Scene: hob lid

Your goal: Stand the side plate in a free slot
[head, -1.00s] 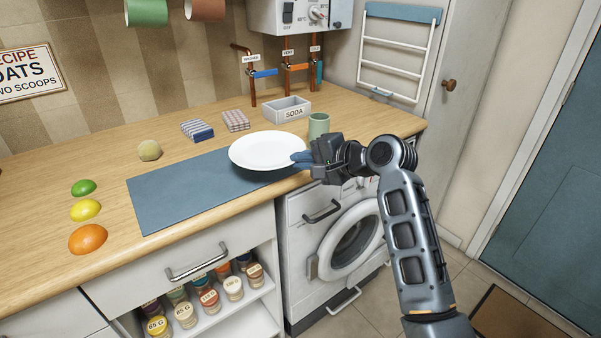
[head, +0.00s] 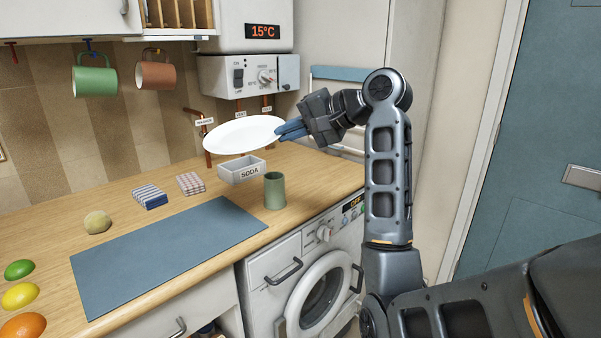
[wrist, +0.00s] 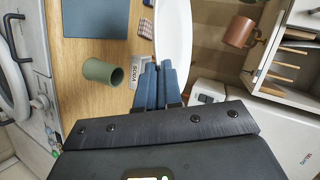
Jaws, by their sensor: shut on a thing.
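The white side plate (head: 240,134) is held in the air above the counter, in front of the back wall. My gripper (head: 284,131) is shut on the plate's right edge with its blue fingers. In the wrist view the plate (wrist: 172,30) reaches out beyond the shut fingertips (wrist: 160,70). A wooden rack with upright dividers, open at the front, shows at the top of the head view (head: 178,14) and at the right of the wrist view (wrist: 290,60). The head view cuts off its top, and I cannot tell which slots are free.
A green mug (head: 95,78) and a brown mug (head: 155,72) hang below the cupboard. A white heater box (head: 245,75) is right of the rack. A soda tray (head: 242,172) and green cup (head: 274,190) stand on the counter. The blue mat (head: 165,250) is bare.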

